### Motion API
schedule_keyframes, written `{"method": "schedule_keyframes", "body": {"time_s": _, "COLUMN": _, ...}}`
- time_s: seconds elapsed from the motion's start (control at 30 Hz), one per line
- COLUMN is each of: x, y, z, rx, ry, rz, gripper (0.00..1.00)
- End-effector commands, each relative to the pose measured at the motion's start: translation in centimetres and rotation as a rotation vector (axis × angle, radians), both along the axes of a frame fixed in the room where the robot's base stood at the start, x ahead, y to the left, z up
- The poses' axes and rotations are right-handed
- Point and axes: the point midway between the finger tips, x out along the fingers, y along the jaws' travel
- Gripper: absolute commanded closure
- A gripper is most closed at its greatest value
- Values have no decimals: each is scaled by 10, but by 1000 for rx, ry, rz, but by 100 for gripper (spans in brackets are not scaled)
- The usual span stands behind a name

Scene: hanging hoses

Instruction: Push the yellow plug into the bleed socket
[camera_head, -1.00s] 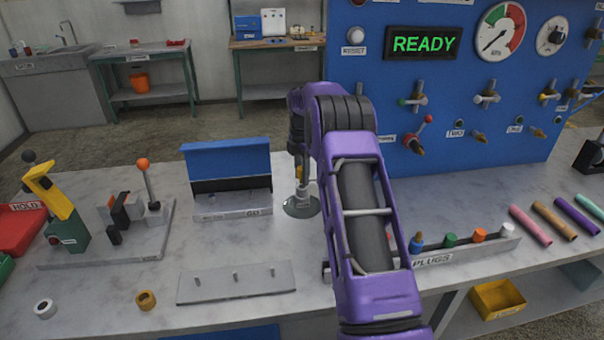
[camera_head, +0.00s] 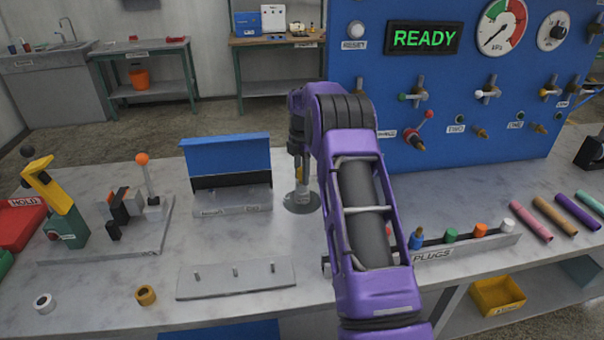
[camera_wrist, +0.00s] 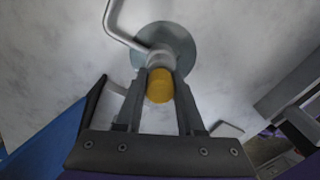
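The yellow plug (camera_wrist: 159,86) sits between the two dark fingers of my gripper (camera_wrist: 158,90) in the wrist view, and they look closed on its sides. The bleed socket (camera_wrist: 160,58) appears as the grey upright pipe end on a round metal flange (camera_wrist: 178,42), in line with the plug. The plug's end meets or overlaps the socket mouth; how deep it sits I cannot tell. In the head view my gripper points down over the flange (camera_head: 301,203), largely hidden by my purple arm, with a bit of yellow (camera_head: 299,174) showing above the grey pipe.
A blue-lidded box (camera_head: 228,165) stands just left of the flange. A plug rack (camera_head: 470,246) with several coloured plugs is to the right. A grey plate with pegs (camera_head: 236,281) lies in front. The blue panel (camera_head: 375,85) behind reads READY.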

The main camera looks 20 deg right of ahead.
Motion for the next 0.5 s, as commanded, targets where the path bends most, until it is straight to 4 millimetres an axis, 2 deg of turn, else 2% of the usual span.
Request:
{"method": "schedule_keyframes", "body": {"time_s": 0.03, "x": -2, "y": 0, "z": -2, "rx": 1, "ry": 6, "rz": 0, "gripper": 47}}
{"method": "schedule_keyframes", "body": {"time_s": 0.13, "x": -2, "y": 0, "z": -3, "rx": 0, "ry": 8, "rz": 0, "gripper": 30}}
{"method": "schedule_keyframes", "body": {"time_s": 0.5, "x": -1, "y": 0, "z": 1, "rx": 1, "ry": 5, "rz": 0, "gripper": 30}}
